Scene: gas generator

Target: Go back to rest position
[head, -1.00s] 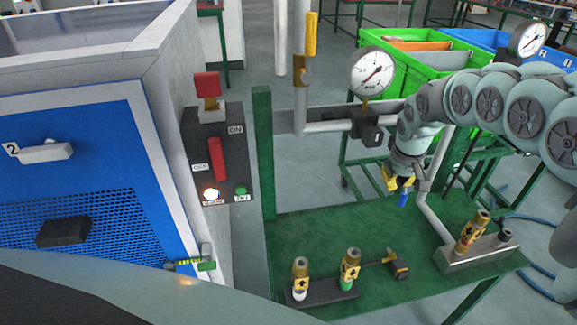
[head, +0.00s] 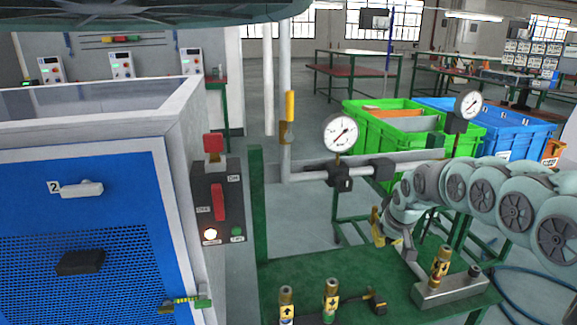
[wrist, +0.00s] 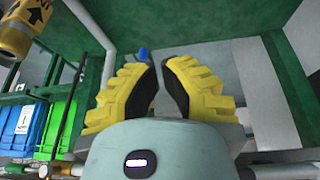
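My gripper (head: 378,226) hangs beside the pipework above the green table (head: 300,268), below and right of the near pressure gauge (head: 340,133). In the wrist view its two yellow ribbed fingers (wrist: 158,80) stand apart, with dark pads and nothing between them. A small blue part (wrist: 144,53) shows beyond the left fingertip, apart from it. My pale arm reaches in from the right in the head view, bent at several joints.
A blue cabinet (head: 90,220) stands at left, with a switch panel (head: 218,205) and lit lamp on its side. Brass valves (head: 331,300) (head: 440,268) stand on the table. Green bins (head: 400,150) and blue bins (head: 520,145) are behind the arm. Open floor lies farther back.

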